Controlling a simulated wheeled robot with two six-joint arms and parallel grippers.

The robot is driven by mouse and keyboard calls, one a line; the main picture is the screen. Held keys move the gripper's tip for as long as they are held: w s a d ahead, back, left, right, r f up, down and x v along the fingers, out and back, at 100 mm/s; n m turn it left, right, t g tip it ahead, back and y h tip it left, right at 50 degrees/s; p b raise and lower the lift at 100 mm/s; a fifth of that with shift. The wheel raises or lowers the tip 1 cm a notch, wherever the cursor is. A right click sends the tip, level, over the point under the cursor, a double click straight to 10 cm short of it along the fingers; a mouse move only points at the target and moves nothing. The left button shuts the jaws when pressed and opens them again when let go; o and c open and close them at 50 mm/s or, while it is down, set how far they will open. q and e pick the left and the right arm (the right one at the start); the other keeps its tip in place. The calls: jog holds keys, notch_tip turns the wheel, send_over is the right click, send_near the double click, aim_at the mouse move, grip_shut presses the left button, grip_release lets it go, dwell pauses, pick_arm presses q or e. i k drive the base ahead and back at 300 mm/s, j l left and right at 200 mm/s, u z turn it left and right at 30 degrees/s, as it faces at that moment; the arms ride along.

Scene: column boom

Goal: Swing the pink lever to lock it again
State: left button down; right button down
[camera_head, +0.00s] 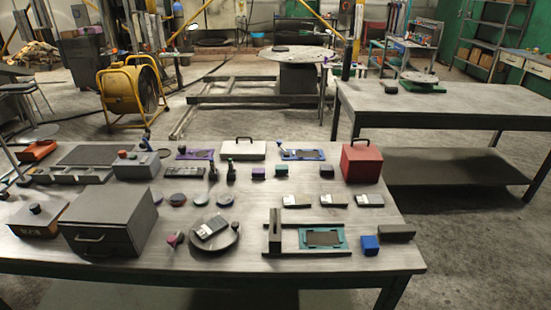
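The small pink lever (172,239) is near the front middle of the workbench. It sits at the left side of a round grey plate (224,243), with a dark piece beside it. I cannot tell from this view whether it is in a locked position. A light grey box-shaped device with a dark patch (212,228) lies on the plate, and a small dark knob (235,226) shows at the plate's right side. Neither of my grippers is in view.
A grey drawer box (110,215) stands left of the plate. A dark upright post (274,231) beside a teal-framed fixture (342,238) stands to its right. Discs and small devices lie behind. The bench's front strip (210,262) is mostly clear.

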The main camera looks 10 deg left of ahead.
aim_at(171, 239)
jog(key=u, duration=1.25)
